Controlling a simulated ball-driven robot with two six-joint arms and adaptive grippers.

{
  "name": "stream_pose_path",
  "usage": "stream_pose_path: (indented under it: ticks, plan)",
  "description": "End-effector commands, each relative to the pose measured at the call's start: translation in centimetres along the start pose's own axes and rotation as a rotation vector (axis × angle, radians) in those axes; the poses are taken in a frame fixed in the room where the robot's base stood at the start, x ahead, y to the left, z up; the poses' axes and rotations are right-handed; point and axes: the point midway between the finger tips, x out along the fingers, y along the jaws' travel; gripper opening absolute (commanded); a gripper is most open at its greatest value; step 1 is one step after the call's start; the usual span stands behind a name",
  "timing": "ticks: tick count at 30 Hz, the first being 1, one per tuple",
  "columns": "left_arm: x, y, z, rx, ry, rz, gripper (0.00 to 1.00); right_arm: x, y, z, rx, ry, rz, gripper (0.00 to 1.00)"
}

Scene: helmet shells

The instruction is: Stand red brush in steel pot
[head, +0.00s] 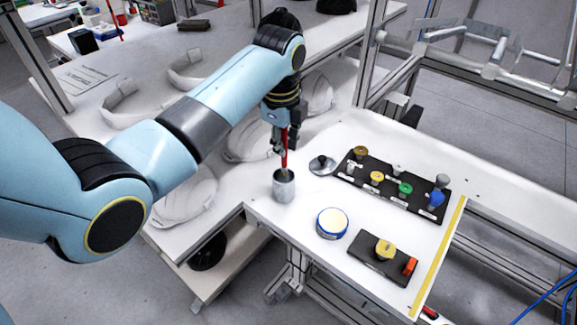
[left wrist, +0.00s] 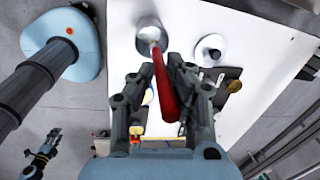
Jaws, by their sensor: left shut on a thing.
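The red brush (head: 285,150) is upright, held in my left gripper (head: 282,142), whose fingers are shut around it. The steel pot (head: 284,187) is a small grey cylinder near the table's left corner, directly below the gripper. The brush's lower end is at the pot's mouth and seems to reach inside; how deep is hidden. In the left wrist view the brush (left wrist: 164,85) runs between the fingers (left wrist: 163,75) toward the pot (left wrist: 151,38). What looks like my right gripper (left wrist: 43,150) hangs small at lower left, away from the table; its jaws are unclear.
A round steel lid (head: 323,165) lies right of the pot. A black rack (head: 392,188) with coloured knobs, a blue-rimmed jar (head: 332,223) and a smaller black holder (head: 384,260) share the table. White helmet shells (head: 186,200) stand on the bench to the left.

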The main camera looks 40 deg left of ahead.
Motion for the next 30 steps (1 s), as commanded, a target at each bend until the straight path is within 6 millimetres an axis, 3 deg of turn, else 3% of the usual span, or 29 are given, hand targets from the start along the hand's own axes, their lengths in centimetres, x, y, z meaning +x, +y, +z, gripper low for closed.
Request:
stream_pose_path:
  ticks: [13, 26, 27, 30]
  plan:
    - [6.3, 0.8, -0.3, 0.001, 0.001, 0.001, 0.0, -0.2, -1.1, -0.1, 0.005, 0.003, -0.013, 0.4]
    - [7.1, 0.9, -0.3, 0.001, 0.001, -0.002, 0.0, 0.0, -0.6, -0.5, 0.003, 0.009, -0.007, 0.4]
    - [7.1, 0.8, -0.3, 0.002, 0.001, -0.002, 0.18, -0.1, -0.5, -0.5, 0.003, 0.009, -0.006, 0.4]
    - [7.0, 0.8, -0.3, 0.002, 0.001, -0.002, 0.31, -0.1, -0.4, -0.4, 0.002, 0.008, -0.004, 0.4]
